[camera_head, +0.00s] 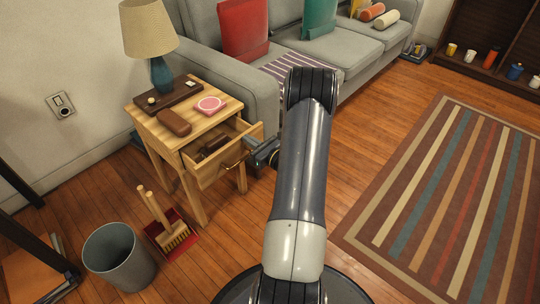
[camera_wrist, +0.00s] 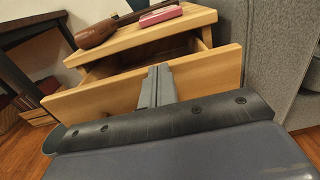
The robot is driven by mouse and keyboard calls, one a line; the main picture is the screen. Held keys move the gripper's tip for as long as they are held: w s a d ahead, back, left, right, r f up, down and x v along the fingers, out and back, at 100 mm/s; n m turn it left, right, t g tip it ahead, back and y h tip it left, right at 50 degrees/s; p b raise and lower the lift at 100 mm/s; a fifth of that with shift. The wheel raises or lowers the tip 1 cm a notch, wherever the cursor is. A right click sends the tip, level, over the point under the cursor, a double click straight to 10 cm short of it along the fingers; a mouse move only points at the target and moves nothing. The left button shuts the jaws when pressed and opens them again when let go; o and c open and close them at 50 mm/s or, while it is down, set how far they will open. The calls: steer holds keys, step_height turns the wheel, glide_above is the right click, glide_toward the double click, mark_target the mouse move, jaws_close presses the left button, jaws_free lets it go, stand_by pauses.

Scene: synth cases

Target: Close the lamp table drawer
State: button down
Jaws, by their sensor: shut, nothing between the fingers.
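The lamp table (camera_head: 190,118) is light wood and stands against the grey sofa's arm. Its drawer (camera_head: 222,165) is pulled open, with some dark items inside. The drawer front also shows in the wrist view (camera_wrist: 207,75), spanning the picture. My arm hides part of the floor and sofa.
A grey bin (camera_head: 119,257) and a brush with a red dustpan (camera_head: 172,232) stand on the floor in front. A striped rug (camera_head: 450,195) lies at right.

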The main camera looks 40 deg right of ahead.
steer(key=w, duration=0.2)
steer(key=w+b, duration=0.1)
steer(key=w, duration=0.4)
steer(key=shift+w+a, duration=0.2)
steer(key=shift+a, duration=0.05)
